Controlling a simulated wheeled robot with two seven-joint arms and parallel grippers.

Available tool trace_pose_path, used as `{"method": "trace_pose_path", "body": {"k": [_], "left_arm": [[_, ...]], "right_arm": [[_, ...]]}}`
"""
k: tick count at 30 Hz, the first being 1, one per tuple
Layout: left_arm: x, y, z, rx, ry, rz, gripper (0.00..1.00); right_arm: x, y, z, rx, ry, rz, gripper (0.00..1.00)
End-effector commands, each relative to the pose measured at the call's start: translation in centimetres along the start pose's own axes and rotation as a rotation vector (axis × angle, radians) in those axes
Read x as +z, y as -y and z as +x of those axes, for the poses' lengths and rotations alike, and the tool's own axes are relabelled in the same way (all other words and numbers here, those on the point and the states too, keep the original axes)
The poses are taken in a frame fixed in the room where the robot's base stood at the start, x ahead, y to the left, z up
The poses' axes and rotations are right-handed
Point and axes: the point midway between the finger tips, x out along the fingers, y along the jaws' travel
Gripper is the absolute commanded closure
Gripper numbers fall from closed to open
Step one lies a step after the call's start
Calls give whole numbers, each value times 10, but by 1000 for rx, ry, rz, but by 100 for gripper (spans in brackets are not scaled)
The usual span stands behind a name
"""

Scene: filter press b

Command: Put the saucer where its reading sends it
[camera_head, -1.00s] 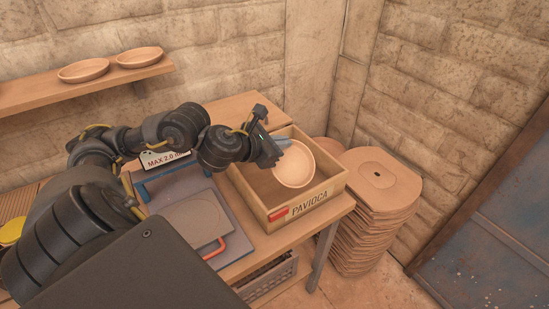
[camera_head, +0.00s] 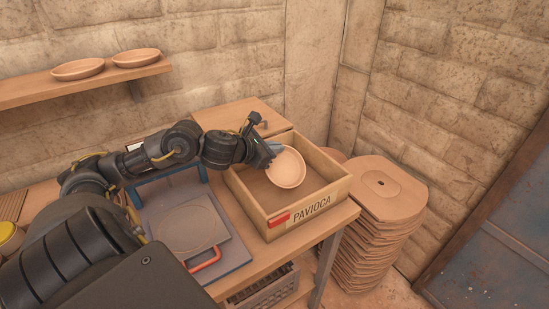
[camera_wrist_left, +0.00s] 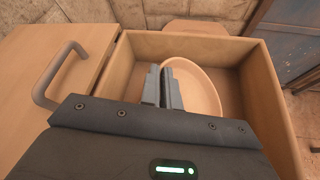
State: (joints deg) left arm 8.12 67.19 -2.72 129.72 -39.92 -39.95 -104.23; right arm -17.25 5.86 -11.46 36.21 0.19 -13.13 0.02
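The tan saucer (camera_head: 287,168) is tilted, with its hollow face toward the head camera, at the mouth of the wooden crate marked PAVIOCA (camera_head: 312,210). My left gripper (camera_head: 272,150) is shut on the saucer's left rim. In the left wrist view its two fingers (camera_wrist_left: 162,87) stand close together at the rim of the saucer (camera_wrist_left: 200,88), with the crate walls (camera_wrist_left: 268,105) around it. I cannot tell whether the saucer touches the crate floor. The crate looks otherwise empty. My right gripper is not in view.
A grey plate device with a red-orange handle (camera_head: 206,260) and a blue frame stands left of the crate. A lidded wooden box (camera_head: 240,114) is behind. Two saucers (camera_head: 78,69) sit on the wall shelf. Stacked tan plates (camera_head: 385,190) stand right of the bench.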

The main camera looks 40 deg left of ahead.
Motion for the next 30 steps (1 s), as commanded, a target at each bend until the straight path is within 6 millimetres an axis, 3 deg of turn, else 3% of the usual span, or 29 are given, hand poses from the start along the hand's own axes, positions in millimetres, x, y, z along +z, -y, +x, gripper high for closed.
{"method": "trace_pose_path", "body": {"k": [6, 22, 27, 30], "left_arm": [[-28, 6, 14, -1, -2, -5, 100], [-34, 8, 18, 0, 0, 1, 100], [-33, 7, 17, 0, -1, 0, 74], [-33, 7, 17, 0, -1, 0, 74]], "right_arm": [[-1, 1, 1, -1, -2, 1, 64], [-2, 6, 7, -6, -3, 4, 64], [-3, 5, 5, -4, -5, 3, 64], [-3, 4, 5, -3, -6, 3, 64]]}}
